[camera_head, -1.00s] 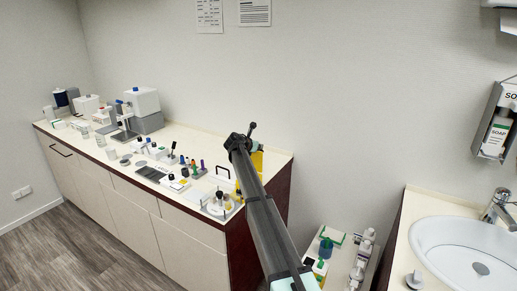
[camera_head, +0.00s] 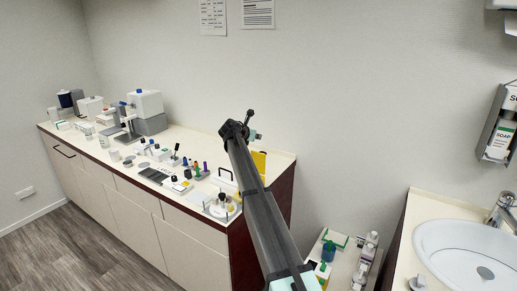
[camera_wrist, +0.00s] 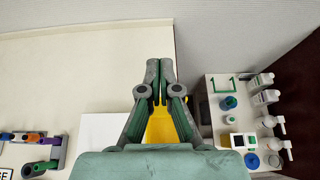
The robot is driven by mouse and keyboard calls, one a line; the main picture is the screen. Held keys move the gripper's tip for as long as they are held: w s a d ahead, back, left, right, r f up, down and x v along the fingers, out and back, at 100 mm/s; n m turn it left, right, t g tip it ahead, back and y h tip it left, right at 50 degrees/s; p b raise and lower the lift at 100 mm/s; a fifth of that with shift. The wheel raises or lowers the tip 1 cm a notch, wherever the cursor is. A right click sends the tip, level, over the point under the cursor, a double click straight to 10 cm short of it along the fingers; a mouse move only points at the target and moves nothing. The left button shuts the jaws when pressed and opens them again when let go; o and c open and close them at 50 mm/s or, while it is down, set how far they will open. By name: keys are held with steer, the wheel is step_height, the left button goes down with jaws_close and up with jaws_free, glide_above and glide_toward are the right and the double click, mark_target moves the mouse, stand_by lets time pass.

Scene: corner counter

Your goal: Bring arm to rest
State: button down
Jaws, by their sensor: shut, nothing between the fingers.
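My gripper (camera_wrist: 159,72) is shut and empty in the wrist view, its two fingertips pressed together over the right end of the counter. In the head view my arm reaches up from the bottom, and the gripper end is mostly hidden behind it. The cream counter (camera_head: 272,150) runs along the back wall and also shows in the wrist view (camera_wrist: 60,85). A yellow object (camera_head: 260,160) stands at its right end, partly hidden by my arm. It also shows between my fingers in the wrist view (camera_wrist: 160,128), lower than them.
Several small tools and coloured vials (camera_head: 196,168) crowd the counter's front. White machines (camera_head: 146,103) stand at its far left. A lower cart (camera_wrist: 222,82) with several bottles is right of the counter. A sink (camera_head: 470,250) and soap dispenser (camera_head: 501,125) are at the right.

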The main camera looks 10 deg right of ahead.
step_height(320, 180, up, 4)
steer(key=b, duration=0.1)
steer(key=s+a+f+m+g+y, duration=0.15)
steer(key=s+f+m, duration=0.55)
steer(key=s+f, duration=0.7)
steer(key=s+a+f+m+g+y, duration=0.1)
steer(key=s+f+m+g+y, duration=0.15)
steer(key=s+f+m, duration=1.05)
steer(key=s+a+f+m+g+y, duration=0.1)
steer(key=s+f+g+y, duration=0.15)
steer(key=s+f, duration=1.2)
steer(key=s+f+m+g+b, duration=0.1)
steer(key=s+f+m+g, duration=0.4)
steer(key=s+f, duration=1.4)
steer(key=s+f+g+y, duration=0.1)
steer(key=s+f+g, duration=0.1)
steer(key=s, duration=1.2)
steer(key=s+a+f+m+g+y+b, duration=0.1)
steer(key=s+f, duration=0.3)
steer(key=s, duration=0.9)
steer(key=shift+s+f+g, duration=0.3)
steer(key=shift+s+g, duration=0.1)
steer(key=shift+g, duration=0.35)
